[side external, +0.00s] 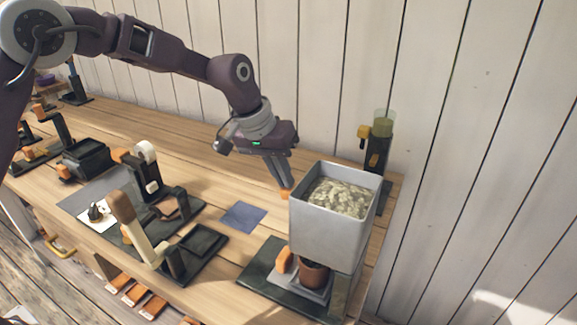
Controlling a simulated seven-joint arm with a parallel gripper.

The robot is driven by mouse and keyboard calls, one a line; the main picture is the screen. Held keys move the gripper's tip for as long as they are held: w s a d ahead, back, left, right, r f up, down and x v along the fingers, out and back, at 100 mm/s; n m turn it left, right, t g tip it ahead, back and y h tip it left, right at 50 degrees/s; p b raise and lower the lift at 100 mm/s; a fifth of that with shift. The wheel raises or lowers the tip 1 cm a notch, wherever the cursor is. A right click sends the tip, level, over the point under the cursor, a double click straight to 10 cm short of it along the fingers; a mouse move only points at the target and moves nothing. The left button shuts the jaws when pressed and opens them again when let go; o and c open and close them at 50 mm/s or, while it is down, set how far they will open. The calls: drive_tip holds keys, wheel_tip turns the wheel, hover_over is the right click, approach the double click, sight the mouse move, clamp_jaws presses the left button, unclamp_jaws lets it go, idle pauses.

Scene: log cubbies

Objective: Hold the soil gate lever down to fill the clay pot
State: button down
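A grey square hopper (322,231) filled with pale, crumbly soil (340,198) stands at the right end of the bench on a dark base. The brown clay pot (313,273) sits beneath it on a small grey plate, its upper part partly hidden by the hopper. An orange handle (284,259) stands just left of the pot; I cannot tell whether it is the gate lever. My gripper (285,191) points down beside the hopper's upper left edge, above and apart from the pot. Its fingers look close together, and their gap is not clear. Orange shows at their tips.
A dark stand with a greenish clear cylinder (384,123) is behind the hopper by the wall. A blue square mat (243,216) lies left of the hopper. A device with a beige lever (137,228) and a black box (87,158) stand farther left.

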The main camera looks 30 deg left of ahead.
drive_tip(key=shift+s+f, duration=0.2)
drive_tip(key=shift+f, duration=0.1)
drive_tip(key=shift+a+r, duration=0.15)
drive_tip(key=shift+r, duration=0.2)
drive_tip(key=w+v, duration=0.1)
drive_tip(key=v, duration=1.2)
drive_tip(key=shift+a+r, duration=0.35)
drive_tip(key=shift+a, duration=0.1)
drive_tip(key=shift+w, duration=0.15)
drive_tip(key=s+a+r, duration=0.4)
drive_tip(key=s, duration=0.7)
drive_tip(key=s+a+f, duration=0.2)
drive_tip(key=s, duration=0.5)
drive_tip(key=s+a+f+t+y, duration=0.1)
drive_tip(key=s+a+f, duration=0.1)
drive_tip(key=s, duration=0.5)
drive_tip(key=s+a+f+t+y, duration=0.1)
drive_tip(key=s+a+f, duration=0.1)
drive_tip(key=s, duration=0.6)
drive_tip(key=shift+f, duration=0.3)
